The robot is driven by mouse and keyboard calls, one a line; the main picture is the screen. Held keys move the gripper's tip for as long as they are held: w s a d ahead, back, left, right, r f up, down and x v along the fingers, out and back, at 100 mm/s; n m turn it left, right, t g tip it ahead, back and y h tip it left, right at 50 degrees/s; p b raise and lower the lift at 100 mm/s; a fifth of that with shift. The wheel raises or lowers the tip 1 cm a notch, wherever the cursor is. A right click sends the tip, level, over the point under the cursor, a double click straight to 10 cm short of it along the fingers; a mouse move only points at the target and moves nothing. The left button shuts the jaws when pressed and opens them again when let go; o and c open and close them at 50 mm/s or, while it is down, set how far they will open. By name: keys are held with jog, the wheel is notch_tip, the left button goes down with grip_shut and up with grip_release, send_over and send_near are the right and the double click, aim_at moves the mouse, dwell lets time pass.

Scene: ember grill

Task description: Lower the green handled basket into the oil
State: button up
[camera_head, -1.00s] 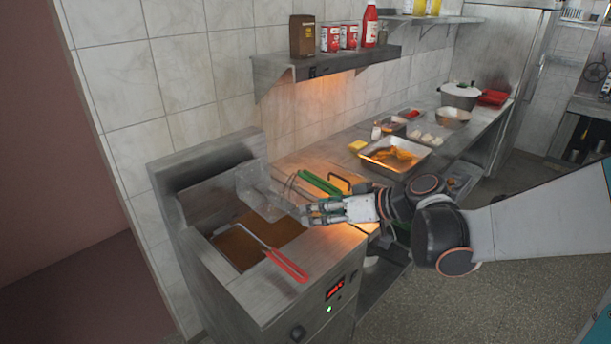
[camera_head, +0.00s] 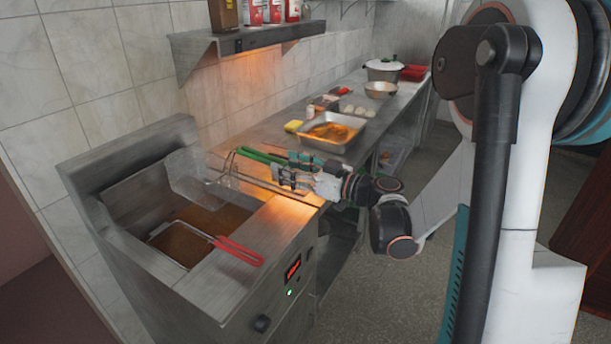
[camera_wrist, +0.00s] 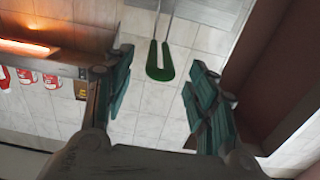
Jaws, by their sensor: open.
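The green-handled basket (camera_head: 188,176) is a clear wire-mesh basket that hangs above the back of the fryer's oil vat. Its green handle (camera_head: 262,156) reaches to the right over the counter. In the wrist view the looped end of the green handle (camera_wrist: 160,64) shows ahead of and between the fingers, apart from them. My gripper (camera_head: 280,173) is open and empty, beside the green handle; it also shows in the wrist view (camera_wrist: 158,85). The brown oil (camera_head: 180,246) is in the vat. A red-handled basket (camera_head: 238,250) rests at the vat with its handle over the front rim.
The fryer (camera_head: 215,290) has a lit red display on its front. A steel tray of food (camera_head: 345,143) and a yellow block (camera_head: 293,126) stand on the counter further back. A wall shelf (camera_head: 235,40) with cans and bottles hangs above. Tiled wall bounds the back.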

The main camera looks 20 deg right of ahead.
aim_at(260, 157)
jog(key=b+x, duration=0.1)
jog(key=x, duration=0.6)
grip_shut()
jog(key=c, duration=0.7)
grip_release()
grip_shut()
notch_tip(260, 157, up, 5)
jog(key=p, duration=0.3)
jog(key=shift+f, duration=0.1)
jog(key=shift+s, duration=0.1)
